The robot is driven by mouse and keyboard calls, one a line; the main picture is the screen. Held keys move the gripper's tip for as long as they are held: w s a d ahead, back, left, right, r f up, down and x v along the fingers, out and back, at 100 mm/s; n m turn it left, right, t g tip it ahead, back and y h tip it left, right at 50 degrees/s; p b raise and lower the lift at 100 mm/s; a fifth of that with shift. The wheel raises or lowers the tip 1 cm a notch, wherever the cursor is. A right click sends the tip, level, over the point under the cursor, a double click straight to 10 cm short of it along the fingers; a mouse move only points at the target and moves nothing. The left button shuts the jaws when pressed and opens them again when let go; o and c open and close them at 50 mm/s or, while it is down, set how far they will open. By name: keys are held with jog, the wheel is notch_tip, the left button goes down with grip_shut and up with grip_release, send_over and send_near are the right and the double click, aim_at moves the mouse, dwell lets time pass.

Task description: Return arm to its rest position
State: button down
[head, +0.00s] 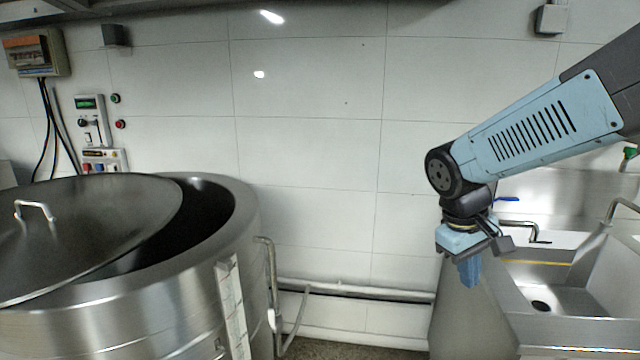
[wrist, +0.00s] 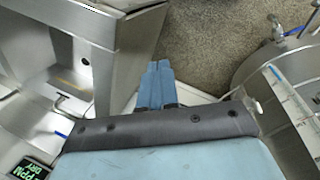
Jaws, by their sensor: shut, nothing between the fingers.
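My gripper (head: 469,273) hangs from my arm at the right of the head view, pointing down in front of the steel sink unit. Its blue fingers are together and hold nothing. In the wrist view the same shut fingers (wrist: 157,84) show at the middle, above the speckled floor and beside the corner of the sink unit. My arm reaches in from the upper right and bends down at the wrist.
A large steel vat (head: 130,320) with a tilted, partly open lid (head: 95,235) stands at left. The sink unit (head: 470,315) is at right. Control boxes (head: 92,118) hang on the tiled wall. Speckled floor (wrist: 210,45) lies clear between vat and sink.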

jog(key=s+a+r+m+t+y, duration=0.3)
jog(key=s+r+t, duration=0.2)
jog(key=r, duration=0.3)
jog(key=shift+s+r+m, duration=0.35)
jog(key=shift+r+m, duration=0.05)
